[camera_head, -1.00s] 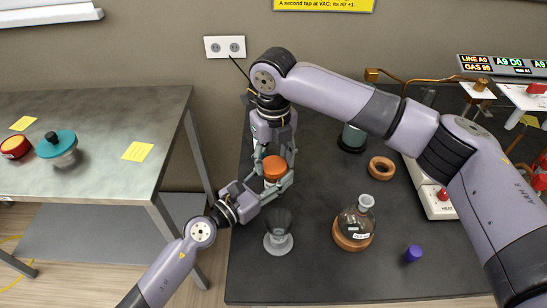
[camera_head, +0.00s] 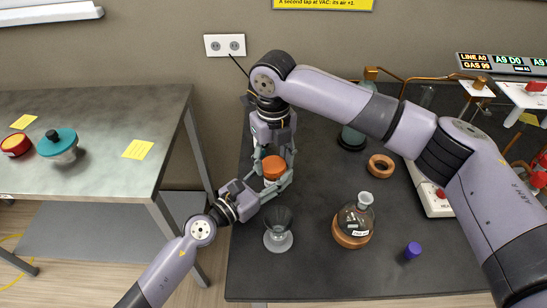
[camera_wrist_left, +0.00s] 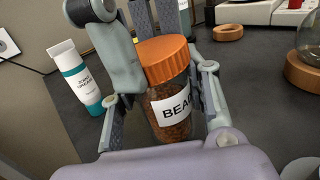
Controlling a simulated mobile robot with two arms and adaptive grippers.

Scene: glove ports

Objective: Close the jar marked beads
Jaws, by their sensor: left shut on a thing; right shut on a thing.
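The beads jar (camera_wrist_left: 172,115) is clear, filled with brown-red contents, and has a white label reading "BEA", the rest hidden. Its orange ribbed lid (camera_wrist_left: 163,59) sits on the jar's mouth; the lid also shows in the head view (camera_head: 273,167). My left gripper (camera_head: 268,190) is shut around the jar's body from the side. My right gripper (camera_head: 274,163) reaches down from above, its fingers on either side of the lid, shut on it. In the head view the jar's body is mostly hidden by the grippers. Whether the lid is fully screwed down cannot be told.
A white-and-teal tube (camera_wrist_left: 77,75) stands close beside the jar. A glass funnel-like vessel (camera_head: 278,230), a round flask (camera_head: 355,217) on a cork ring, an empty ring (camera_head: 380,166) and a purple cap (camera_head: 413,250) stand on the dark bench (camera_head: 310,280). A side table (camera_head: 100,108) is at left.

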